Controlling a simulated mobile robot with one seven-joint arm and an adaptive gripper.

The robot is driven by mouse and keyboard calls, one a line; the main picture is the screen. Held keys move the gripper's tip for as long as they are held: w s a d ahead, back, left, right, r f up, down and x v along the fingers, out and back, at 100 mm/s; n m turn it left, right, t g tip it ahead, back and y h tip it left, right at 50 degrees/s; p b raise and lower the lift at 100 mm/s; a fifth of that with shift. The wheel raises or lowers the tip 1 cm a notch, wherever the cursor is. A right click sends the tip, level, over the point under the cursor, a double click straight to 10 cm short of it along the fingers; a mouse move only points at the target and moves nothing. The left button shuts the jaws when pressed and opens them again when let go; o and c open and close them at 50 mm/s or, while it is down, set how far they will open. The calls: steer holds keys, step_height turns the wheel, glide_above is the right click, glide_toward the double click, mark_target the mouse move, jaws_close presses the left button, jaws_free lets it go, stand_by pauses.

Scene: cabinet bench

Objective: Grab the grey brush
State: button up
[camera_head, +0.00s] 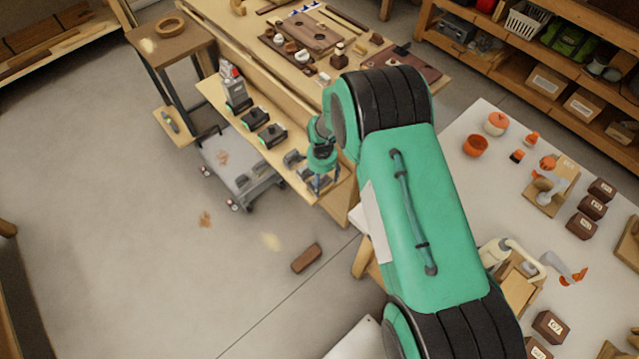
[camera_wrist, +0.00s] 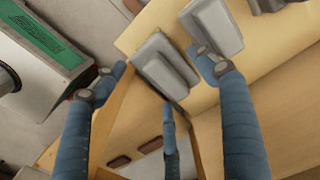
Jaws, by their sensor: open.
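Two grey blocky things lie side by side on the light wooden bench top (camera_wrist: 262,58). The nearer grey thing (camera_wrist: 165,68) sits between the fingertips of my gripper (camera_wrist: 160,78) in the wrist view. The other grey thing (camera_wrist: 212,27) lies just beyond it, by the right fingertip. I cannot tell for sure which is the grey brush. In the head view, a grey piece (camera_head: 293,158) shows left of my gripper (camera_head: 321,178), which hangs over the bench end and partly hides the things there. My gripper's blue fingers are spread and hold nothing.
Black tools (camera_head: 270,135) and a grey-and-red device (camera_head: 235,90) stand further along the bench. A low grey cart (camera_head: 235,175) stands left of it. A white table (camera_head: 470,200) with pots and dark boxes is at the right. Open floor lies at the left.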

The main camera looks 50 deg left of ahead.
mark_target(322, 183)
stand_by(0.3)
steer(key=c, duration=1)
steer(key=shift+r, duration=0.15)
step_height(322, 183, up, 10)
steer(key=shift+f+p, duration=0.15)
steer(key=shift+p, duration=0.85)
